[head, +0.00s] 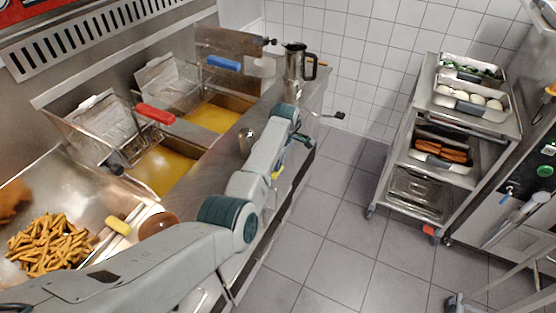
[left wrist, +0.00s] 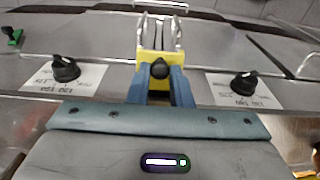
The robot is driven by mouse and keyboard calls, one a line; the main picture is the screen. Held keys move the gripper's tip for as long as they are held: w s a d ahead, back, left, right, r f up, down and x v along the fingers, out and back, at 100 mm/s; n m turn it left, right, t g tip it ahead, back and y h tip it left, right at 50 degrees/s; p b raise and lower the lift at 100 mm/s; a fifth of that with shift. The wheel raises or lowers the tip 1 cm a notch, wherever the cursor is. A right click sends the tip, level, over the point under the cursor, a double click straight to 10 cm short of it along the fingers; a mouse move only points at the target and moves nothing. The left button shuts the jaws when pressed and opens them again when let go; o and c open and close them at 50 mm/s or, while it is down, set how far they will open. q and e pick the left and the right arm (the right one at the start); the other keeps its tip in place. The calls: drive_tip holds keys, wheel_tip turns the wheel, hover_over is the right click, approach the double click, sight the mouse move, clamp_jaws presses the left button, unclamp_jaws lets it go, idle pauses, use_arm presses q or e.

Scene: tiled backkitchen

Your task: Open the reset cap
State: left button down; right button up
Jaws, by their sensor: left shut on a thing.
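The reset cap (left wrist: 160,68) is a small black knob in front of a yellow plate (left wrist: 147,57) on the fryer's metal front panel. In the left wrist view the two blue fingers of my left gripper (left wrist: 160,80) reach up to it, one on each side, and are shut on it. In the head view my left arm reaches in from the lower left along the fryer front. Its fingers are hidden there, and a bit of yellow (head: 277,174) shows beside the arm. My right gripper is in neither view.
Black dials (left wrist: 66,69) and (left wrist: 243,85) flank the cap. Fryer baskets with a red handle (head: 155,114) and a blue handle (head: 223,63) stand over oil. A steel jug (head: 295,62) stands behind. A trolley (head: 407,135) is at right; the tiled floor between is clear.

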use_arm(q)
drive_tip(key=c, duration=1.4)
unclamp_jaws()
drive_tip(key=shift+s+f, duration=0.25)
drive_tip(key=shift+f, duration=0.15)
drive_tip(key=shift+o, duration=0.4)
drive_tip(key=shift+w+r, duration=0.1)
drive_tip(key=shift+w, duration=0.05)
wheel_tip(320, 180, up, 11)
drive_tip(key=d+b, duration=0.1)
drive_tip(key=b, duration=0.2)
